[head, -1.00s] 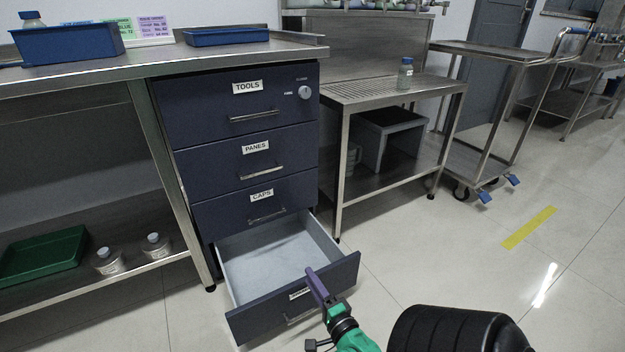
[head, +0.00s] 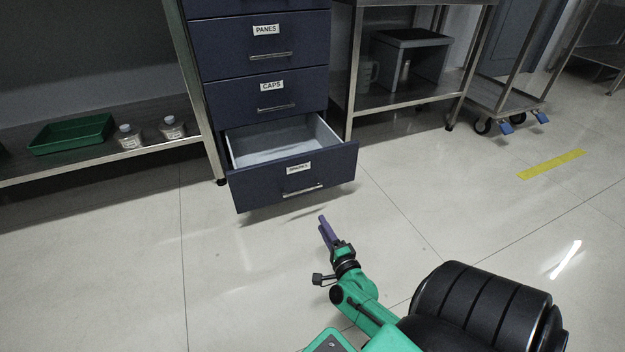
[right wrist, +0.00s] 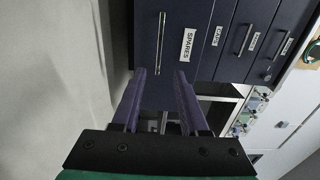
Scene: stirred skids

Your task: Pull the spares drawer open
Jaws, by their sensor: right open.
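The spares drawer (head: 294,179) is the lowest drawer of the dark blue cabinet. It stands pulled out, and its empty-looking pale inside (head: 275,141) shows. Its bar handle (head: 302,191) is on the front below the label. In the right wrist view the SPARES label (right wrist: 187,45) and the handle (right wrist: 160,43) are ahead of the fingers. My right gripper (head: 325,231) has purple fingers, also seen in the right wrist view (right wrist: 160,82). It is open and empty, in front of and apart from the drawer. My left gripper is not in view.
The CAPS drawer (head: 268,93) and PANES drawer (head: 262,46) above are shut. A steel table (head: 400,95) stands right of the cabinet, with a wheeled cart (head: 505,100) beyond. A shelf at left holds a green tray (head: 72,134) and two bottles. The floor in front is clear.

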